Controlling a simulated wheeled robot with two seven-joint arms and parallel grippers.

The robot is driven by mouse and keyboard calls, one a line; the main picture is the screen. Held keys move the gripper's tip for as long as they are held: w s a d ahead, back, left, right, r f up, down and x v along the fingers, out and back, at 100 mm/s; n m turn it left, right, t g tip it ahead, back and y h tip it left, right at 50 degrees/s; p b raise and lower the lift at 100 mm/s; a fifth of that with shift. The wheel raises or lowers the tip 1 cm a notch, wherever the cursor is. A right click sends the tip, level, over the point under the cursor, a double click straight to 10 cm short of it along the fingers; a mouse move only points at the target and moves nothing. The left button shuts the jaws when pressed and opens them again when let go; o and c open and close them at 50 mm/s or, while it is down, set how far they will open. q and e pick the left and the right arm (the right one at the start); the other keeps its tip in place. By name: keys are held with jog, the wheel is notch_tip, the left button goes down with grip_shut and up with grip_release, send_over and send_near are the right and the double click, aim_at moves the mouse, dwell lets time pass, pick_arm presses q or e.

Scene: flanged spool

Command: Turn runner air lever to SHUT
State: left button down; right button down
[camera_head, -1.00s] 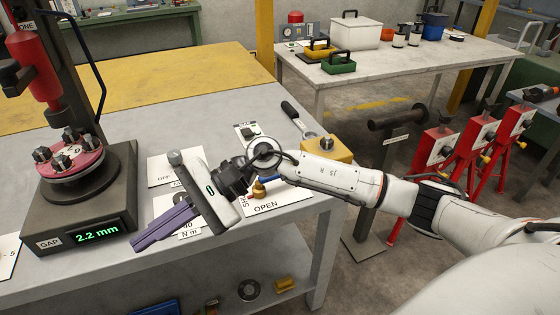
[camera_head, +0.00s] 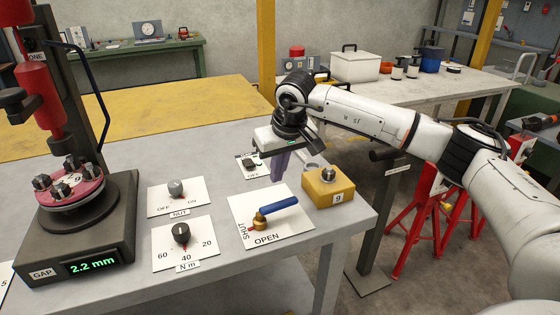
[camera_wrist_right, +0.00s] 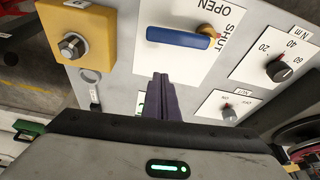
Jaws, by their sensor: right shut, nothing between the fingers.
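The runner air lever has a blue handle (camera_head: 280,206) on a brass pivot (camera_head: 259,222). It sits on a white plate (camera_head: 292,228) marked SHUT at the left and OPEN along the near edge. The handle points right and slightly away from me, with its free end away from the SHUT word. My right gripper (camera_head: 280,165) is shut and empty, its purple fingers pointing down behind the plate, apart from the handle. In the right wrist view the fingertips (camera_wrist_right: 161,80) show below the blue handle (camera_wrist_right: 178,37) with a gap. My left gripper is not in view.
A yellow block (camera_head: 328,188) with a bolt stands right of the lever plate. The torque dial (camera_head: 181,233) and NUT switch (camera_head: 176,188) are to the left. A small switch plate (camera_head: 249,166) is behind. The spool press stand (camera_head: 75,230) is at far left.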

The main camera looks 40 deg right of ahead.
jog(key=x, duration=0.3)
jog(key=shift+f, duration=0.35)
jog(key=s, duration=0.2)
jog(key=s+p, duration=0.1)
jog(key=shift+s+a+r, duration=0.1)
jog(key=shift+a+r, duration=0.15)
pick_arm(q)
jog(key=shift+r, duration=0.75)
pick_arm(e)
jog(key=shift+s+a+f, duration=0.1)
jog(key=shift+s, duration=0.25)
